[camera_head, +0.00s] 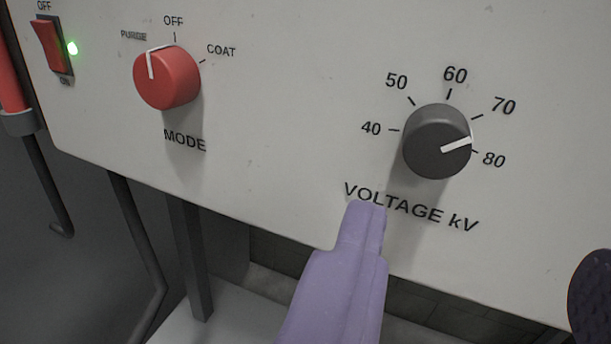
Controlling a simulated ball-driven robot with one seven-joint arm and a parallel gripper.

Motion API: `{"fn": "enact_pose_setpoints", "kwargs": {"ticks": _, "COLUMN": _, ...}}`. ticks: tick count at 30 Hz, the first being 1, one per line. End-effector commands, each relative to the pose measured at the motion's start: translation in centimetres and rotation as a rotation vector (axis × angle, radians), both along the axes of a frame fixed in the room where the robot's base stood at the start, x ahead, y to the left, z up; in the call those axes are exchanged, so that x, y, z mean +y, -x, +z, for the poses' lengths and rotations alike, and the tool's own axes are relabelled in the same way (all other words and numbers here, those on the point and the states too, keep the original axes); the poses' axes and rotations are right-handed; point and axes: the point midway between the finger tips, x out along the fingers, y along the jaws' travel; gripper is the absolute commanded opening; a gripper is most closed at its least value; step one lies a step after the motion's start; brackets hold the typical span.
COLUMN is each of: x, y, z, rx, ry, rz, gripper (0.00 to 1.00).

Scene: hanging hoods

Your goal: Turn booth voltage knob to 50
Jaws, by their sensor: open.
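The voltage knob (437,142) is dark grey and round, on the white panel at the right of the view. Its white pointer line faces right, close to the 80 mark and a little above it. The scale around it reads 40, 50, 60, 70 and 80, with 50 at its upper left. My gripper (480,235) is open and empty, below the knob. Its lilac left finger has its tip over the "VOLTAGE kV" label. Part of a dark purple finger shows at the right edge. No finger appears to touch the knob.
A red mode knob (167,78) sits at the upper left of the panel (290,120), its white line toward PURGE. A red switch (48,45) with a lit green lamp (72,48) is further left. The panel between the two knobs is bare.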

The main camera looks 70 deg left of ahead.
Motion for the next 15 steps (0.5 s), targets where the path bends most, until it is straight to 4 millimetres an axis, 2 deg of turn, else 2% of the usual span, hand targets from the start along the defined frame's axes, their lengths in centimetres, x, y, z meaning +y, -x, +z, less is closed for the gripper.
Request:
{"fn": "enact_pose_setpoints", "kwargs": {"ticks": 2, "x": 1.0, "y": -0.1, "z": -0.4, "rx": 0.005, "ry": -0.010, "rz": 0.025, "gripper": 0.60}}
{"fn": "enact_pose_setpoints", "kwargs": {"ticks": 9, "x": 4.5, "y": -2.5, "z": -0.6, "rx": 0.003, "ry": -0.009, "rz": 0.025, "gripper": 0.60}}
{"fn": "enact_pose_setpoints", "kwargs": {"ticks": 15, "x": 6.2, "y": -3.8, "z": -0.5, "rx": 0.003, "ry": -0.008, "rz": 0.022, "gripper": 0.60}}
